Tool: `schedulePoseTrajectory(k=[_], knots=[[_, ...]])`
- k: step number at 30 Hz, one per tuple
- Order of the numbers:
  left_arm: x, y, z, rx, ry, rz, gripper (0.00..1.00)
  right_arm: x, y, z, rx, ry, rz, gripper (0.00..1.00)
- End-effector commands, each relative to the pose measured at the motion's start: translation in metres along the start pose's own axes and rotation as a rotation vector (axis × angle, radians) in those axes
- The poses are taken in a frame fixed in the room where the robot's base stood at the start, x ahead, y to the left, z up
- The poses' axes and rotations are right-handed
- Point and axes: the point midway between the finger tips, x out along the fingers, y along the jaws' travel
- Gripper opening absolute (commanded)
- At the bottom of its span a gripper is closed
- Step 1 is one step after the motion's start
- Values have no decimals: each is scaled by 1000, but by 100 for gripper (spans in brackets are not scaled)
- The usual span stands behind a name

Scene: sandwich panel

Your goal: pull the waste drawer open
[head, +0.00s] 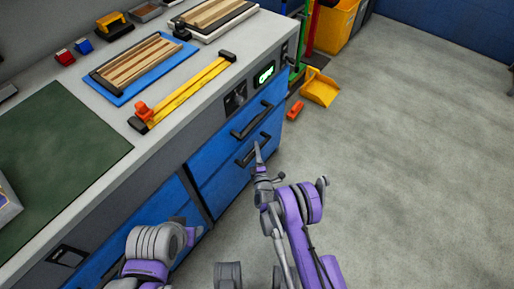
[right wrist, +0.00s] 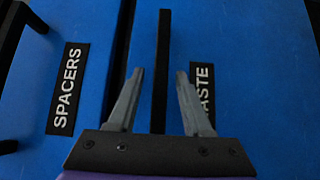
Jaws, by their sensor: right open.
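The waste drawer (right wrist: 258,80) is a blue front with a black label reading "WASTE", partly covered by a finger in the right wrist view. It appears to be the lower blue front (head: 225,184) in the head view and looks shut. Its black bar handle (right wrist: 164,60) lies between the fingertips of my right gripper (right wrist: 158,75); it also shows in the head view (head: 246,160). My right gripper is open, with one finger on each side of the bar. I cannot tell whether they touch it. My left arm shows at the lower left; its gripper is out of sight.
The spacers drawer (right wrist: 85,40) is beside it, with its own handle (head: 252,119) above. The worktop holds a yellow bar tool (head: 190,90) and a blue tray (head: 118,98). A yellow dustpan (head: 320,88) and orange block (head: 295,110) lie on the floor. The floor right is clear.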

Motion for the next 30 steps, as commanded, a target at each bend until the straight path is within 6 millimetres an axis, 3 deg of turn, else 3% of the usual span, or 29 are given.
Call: schedulePoseTrajectory(k=[5,13,30], knots=[[0,0,0,0,0,0,50,0,0,0,0,0,0,50],[0,0,0,0,0,0,50,0,0,0,0,0,0,1],[0,0,0,0,0,0,50,0,0,0,0,-1,1,0]])
